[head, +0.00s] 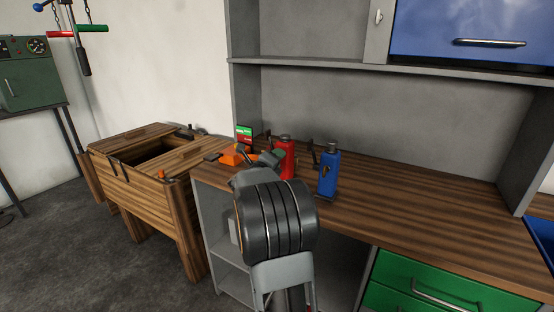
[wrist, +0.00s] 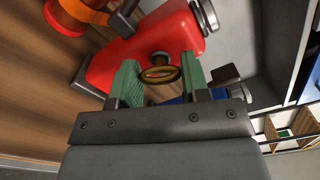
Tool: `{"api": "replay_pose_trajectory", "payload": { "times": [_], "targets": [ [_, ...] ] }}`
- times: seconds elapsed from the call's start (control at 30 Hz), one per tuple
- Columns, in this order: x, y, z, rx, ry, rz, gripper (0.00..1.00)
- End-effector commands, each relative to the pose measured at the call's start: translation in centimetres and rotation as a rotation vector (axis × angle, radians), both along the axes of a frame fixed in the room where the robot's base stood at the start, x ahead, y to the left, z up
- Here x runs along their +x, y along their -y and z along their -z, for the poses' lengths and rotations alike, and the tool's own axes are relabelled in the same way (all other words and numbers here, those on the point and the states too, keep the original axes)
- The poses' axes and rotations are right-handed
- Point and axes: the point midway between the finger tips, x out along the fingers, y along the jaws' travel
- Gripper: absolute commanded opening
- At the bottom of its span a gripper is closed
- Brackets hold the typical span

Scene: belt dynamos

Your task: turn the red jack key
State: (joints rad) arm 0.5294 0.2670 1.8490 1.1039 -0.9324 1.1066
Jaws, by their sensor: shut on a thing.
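The red jack (head: 286,160) stands upright on the wooden worktop (head: 420,205), left of the blue jack (head: 328,172). In the wrist view the red jack (wrist: 140,52) fills the upper middle and looks tilted. Its brass key (wrist: 160,83) is an oval ring on a round dark boss on the jack's side. My gripper (wrist: 160,74) has its green-padded fingers on either side of the ring and is shut on it. In the head view my gripper (head: 271,157) reaches the left side of the red jack, and the key is hidden there.
An orange object (head: 236,155) lies just left of the red jack, with a small green-and-red panel (head: 244,135) behind it. A shelf (head: 320,64) overhangs the worktop. A wooden box bench (head: 150,185) stands at left. The worktop's right part is clear.

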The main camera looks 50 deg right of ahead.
Motion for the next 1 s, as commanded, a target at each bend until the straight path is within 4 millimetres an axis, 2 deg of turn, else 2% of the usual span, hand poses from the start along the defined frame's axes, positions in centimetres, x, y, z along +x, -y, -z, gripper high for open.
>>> {"api": "replay_pose_trajectory", "payload": {
  "times": [0.2,0.5,1.0],
  "targets": [
    [0.06,-0.05,-0.06,-0.041,-0.172,-0.002,0.19],
    [0.05,-0.04,0.01,-0.081,-0.334,-0.002,0.19],
    [0.04,-0.04,0.1,-0.1,-0.411,-0.002,0.19]
  ]
}}
